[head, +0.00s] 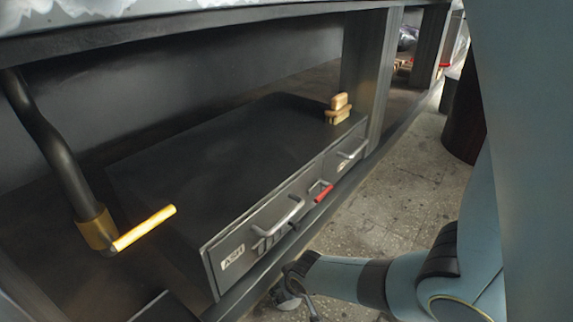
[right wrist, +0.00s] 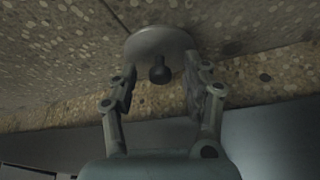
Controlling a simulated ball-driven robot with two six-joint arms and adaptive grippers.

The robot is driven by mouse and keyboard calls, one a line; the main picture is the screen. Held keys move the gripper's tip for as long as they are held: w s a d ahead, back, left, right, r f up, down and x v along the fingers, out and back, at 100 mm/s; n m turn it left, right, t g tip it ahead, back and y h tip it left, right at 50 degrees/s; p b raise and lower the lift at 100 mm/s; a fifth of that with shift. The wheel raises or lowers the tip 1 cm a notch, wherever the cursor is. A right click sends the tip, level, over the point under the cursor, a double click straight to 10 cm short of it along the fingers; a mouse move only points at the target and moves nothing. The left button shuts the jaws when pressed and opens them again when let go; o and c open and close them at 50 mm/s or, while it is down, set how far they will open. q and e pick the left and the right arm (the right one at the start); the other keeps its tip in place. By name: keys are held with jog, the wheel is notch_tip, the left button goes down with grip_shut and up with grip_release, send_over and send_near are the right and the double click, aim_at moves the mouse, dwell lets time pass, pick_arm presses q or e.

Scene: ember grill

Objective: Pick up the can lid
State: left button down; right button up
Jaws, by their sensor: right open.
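The can lid (right wrist: 160,40) is a round grey disc with a dark knob in its middle. In the right wrist view it lies against the speckled stone floor, with the knob facing my wrist camera. My right gripper (right wrist: 163,82) is open, with one finger on each side of the knob; I cannot tell whether either finger touches the lid. In the head view my right gripper (head: 298,288) is low over the floor in front of the ash drawer. A grey part of the lid (head: 284,299) shows beside it, the rest hidden. My left gripper is not in view.
A dark unit with an ASH-labelled drawer (head: 232,257) and a red latch (head: 323,194) stands close by. A wooden-handled brush (head: 338,109) sits on it.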

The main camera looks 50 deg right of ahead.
grip_shut()
dwell(0.4)
